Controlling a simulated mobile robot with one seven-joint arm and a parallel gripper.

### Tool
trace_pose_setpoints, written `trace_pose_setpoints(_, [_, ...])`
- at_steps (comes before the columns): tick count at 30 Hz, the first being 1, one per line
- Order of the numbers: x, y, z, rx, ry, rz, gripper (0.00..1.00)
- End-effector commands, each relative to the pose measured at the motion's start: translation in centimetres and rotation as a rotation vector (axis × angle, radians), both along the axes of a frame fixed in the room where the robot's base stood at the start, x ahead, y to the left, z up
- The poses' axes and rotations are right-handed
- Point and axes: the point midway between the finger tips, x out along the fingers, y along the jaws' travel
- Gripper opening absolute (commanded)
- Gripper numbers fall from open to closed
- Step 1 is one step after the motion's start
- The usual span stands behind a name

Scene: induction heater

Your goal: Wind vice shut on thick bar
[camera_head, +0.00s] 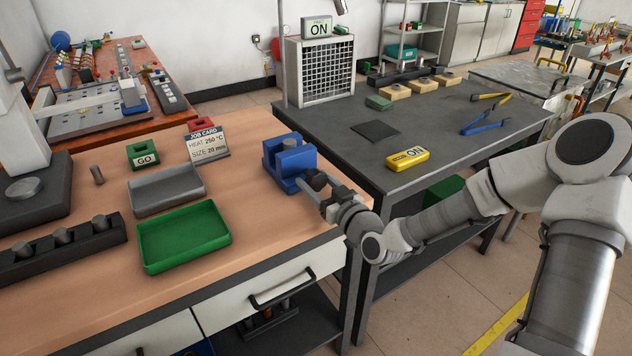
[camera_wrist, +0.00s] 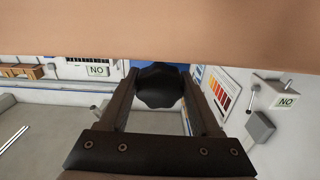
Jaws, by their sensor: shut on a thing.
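The blue vice (camera_head: 289,160) stands at the right edge of the wooden bench. A black lobed knob (camera_wrist: 158,85) on the vice's near side sits between the fingers of my gripper (camera_wrist: 163,90). In the head view my gripper (camera_head: 318,182) reaches the vice from the lower right and is shut on the knob. A bit of the blue vice shows behind the knob in the wrist view.
A green tray (camera_head: 150,262) and a grey tray (camera_head: 137,205) lie left of the vice. The job card (camera_head: 208,144) reads heat 250 °C, size 20 mm. A green GO block (camera_head: 143,157) stands nearby. A dark table (camera_head: 440,140) with tongs lies beyond my arm.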

Motion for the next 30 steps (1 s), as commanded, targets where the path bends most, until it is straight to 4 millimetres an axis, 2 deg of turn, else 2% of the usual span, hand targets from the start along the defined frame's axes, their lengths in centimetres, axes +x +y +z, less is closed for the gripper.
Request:
trace_pose_setpoints(21, [-0.12,0.07,0.02,0.397,0.270,0.000,0.09])
trace_pose_setpoints(30, [-0.15,0.15,0.02,0.505,0.344,0.001,0.09])
